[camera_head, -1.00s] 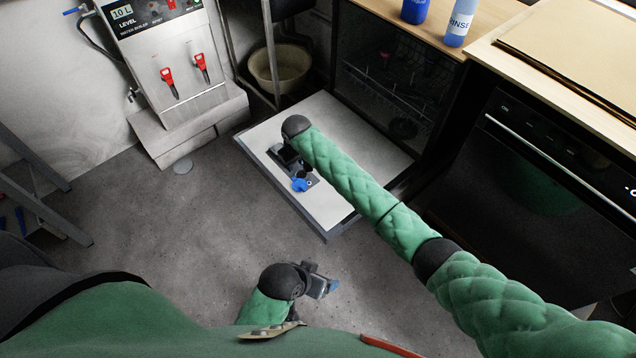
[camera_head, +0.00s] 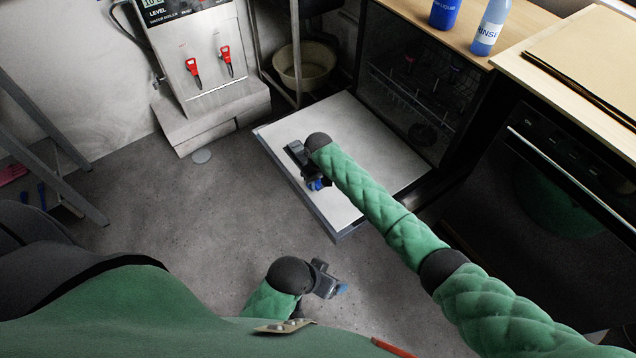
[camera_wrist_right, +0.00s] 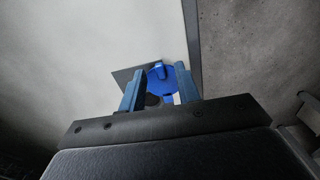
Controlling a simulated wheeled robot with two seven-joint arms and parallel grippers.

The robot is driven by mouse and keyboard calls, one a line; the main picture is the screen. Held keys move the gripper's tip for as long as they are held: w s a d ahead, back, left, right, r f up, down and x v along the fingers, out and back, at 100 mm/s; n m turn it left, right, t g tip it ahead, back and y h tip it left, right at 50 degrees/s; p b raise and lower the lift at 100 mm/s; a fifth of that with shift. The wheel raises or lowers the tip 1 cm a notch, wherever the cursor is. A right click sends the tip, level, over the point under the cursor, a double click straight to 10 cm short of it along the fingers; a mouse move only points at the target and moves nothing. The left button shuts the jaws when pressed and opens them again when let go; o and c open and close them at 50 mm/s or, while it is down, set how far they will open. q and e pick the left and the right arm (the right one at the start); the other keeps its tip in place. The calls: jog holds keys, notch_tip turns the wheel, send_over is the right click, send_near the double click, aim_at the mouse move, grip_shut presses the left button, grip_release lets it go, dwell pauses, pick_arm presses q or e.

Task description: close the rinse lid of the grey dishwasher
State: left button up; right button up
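The dishwasher door (camera_head: 365,135) lies open and flat, pale inside. In the right wrist view the round blue rinse lid (camera_wrist_right: 160,80) shows on a dark dispenser plate (camera_wrist_right: 122,76) near the door's edge. Its exact angle is hard to judge. My right gripper (camera_head: 314,182) is over the dispenser and hides most of it in the head view. Its two blue fingers (camera_wrist_right: 158,95) are apart, with the lid showing between and beyond them; I cannot tell whether they touch it. My left gripper (camera_head: 338,288) hangs low over the floor, away from the door; its finger gap is unclear.
The dishwasher interior with a rack (camera_head: 410,85) is open behind the door. A wooden counter above carries a rinse bottle (camera_head: 488,30) and a blue bottle (camera_head: 444,12). A dark oven (camera_head: 560,190) stands right, a water boiler (camera_head: 200,60) left.

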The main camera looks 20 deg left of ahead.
jog(key=shift+f, duration=0.35)
grip_shut()
